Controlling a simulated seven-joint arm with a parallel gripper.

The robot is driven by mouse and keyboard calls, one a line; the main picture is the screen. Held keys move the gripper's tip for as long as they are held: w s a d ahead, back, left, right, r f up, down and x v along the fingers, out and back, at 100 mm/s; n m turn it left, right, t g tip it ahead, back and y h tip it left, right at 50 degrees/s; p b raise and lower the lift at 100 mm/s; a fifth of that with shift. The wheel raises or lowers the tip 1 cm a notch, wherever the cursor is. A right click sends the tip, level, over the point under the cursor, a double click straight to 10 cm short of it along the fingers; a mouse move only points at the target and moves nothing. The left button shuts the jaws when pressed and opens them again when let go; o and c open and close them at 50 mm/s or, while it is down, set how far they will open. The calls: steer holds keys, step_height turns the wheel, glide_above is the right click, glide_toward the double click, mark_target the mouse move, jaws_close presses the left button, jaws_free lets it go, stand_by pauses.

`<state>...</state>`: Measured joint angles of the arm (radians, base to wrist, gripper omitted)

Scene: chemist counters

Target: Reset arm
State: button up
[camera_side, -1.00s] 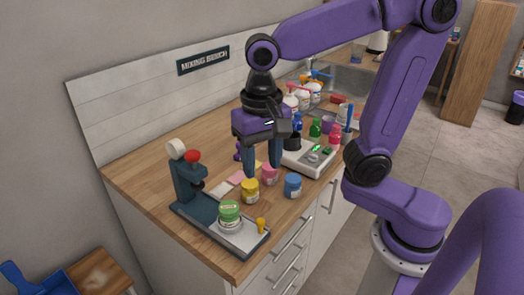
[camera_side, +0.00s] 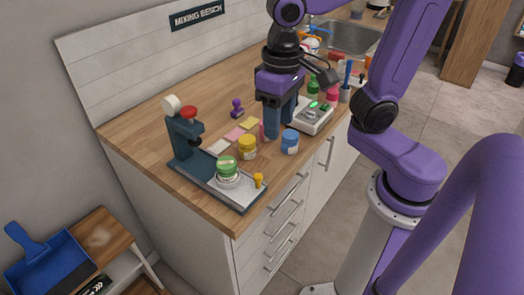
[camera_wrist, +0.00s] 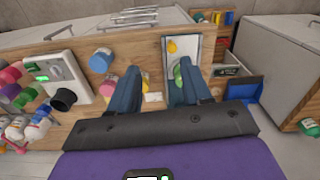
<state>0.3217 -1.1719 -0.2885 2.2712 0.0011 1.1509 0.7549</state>
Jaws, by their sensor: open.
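My gripper (camera_side: 279,128) is open and empty over the wooden bench. In the side view its dark blue fingers point down, behind the blue jar and partly in front of a pink jar (camera_side: 262,132). Their exact height above the bench is hard to tell. In the wrist view the two fingers (camera_wrist: 158,66) stand wide apart with nothing held between them. A yellow jar (camera_side: 247,147) and a blue jar (camera_side: 290,142) stand on the bench near the fingers.
A dark press-like device (camera_side: 182,140) stands at the left, with a green-lidded jar (camera_side: 227,167) on its tray. A white device (camera_side: 312,119) and several bottles stand to the right, near the sink (camera_side: 352,40). A purple stamp-shaped object (camera_side: 237,108) stands behind the jars.

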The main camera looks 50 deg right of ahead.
steer(key=s+d+f+n, duration=0.5)
steer(key=s+n, duration=0.4)
steer(key=n, duration=0.2)
steer(key=shift+s+d+f+n, duration=0.2)
steer(key=shift+s+d+n, duration=0.1)
steer(key=shift+s, duration=0.05)
